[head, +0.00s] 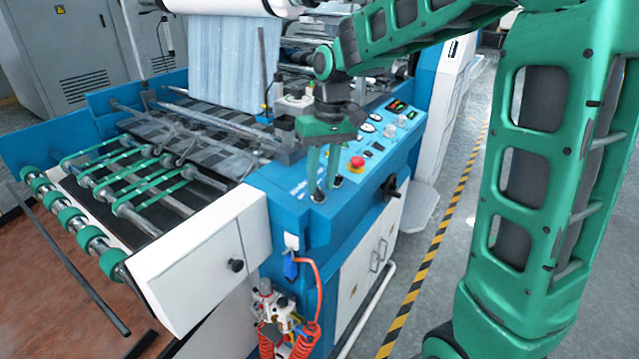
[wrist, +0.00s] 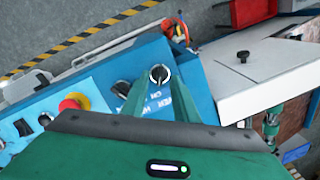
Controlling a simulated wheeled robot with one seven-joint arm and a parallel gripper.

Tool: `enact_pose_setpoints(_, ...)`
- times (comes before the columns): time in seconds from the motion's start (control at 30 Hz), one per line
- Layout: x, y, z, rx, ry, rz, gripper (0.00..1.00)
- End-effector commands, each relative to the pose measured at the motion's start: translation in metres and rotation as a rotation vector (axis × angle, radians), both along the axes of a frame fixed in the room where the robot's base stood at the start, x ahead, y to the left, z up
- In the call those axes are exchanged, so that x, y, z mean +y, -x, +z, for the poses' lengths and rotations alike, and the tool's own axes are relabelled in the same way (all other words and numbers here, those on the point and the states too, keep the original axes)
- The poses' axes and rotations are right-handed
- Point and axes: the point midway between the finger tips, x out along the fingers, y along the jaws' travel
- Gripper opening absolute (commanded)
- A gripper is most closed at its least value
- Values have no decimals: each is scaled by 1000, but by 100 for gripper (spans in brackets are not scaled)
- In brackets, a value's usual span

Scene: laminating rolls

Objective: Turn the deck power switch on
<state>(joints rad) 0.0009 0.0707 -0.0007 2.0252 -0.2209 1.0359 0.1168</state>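The power switch (wrist: 160,73) is a small dark rotary knob with a light ring, on the blue control deck (head: 291,190) near its front corner. Partly covered lettering ending in "ER" and "ON" shows beside it in the wrist view. My gripper (head: 324,191) points down at the deck, and its two green fingers (wrist: 160,82) stand on either side of the knob.
A red emergency button (head: 356,163) and several small controls lie farther along the deck. A black handle (head: 390,188) sticks out from the side. Orange coiled hose (head: 304,340) hangs below the corner.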

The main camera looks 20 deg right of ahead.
Motion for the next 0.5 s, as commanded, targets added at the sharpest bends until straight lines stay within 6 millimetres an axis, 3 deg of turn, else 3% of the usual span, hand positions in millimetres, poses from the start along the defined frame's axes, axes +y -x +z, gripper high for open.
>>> enact_pose_setpoints(0.3,-7,-3,59,-2,1,-1,27)
enact_pose_setpoints(0.5,-10,-3,84,1,0,0,27)
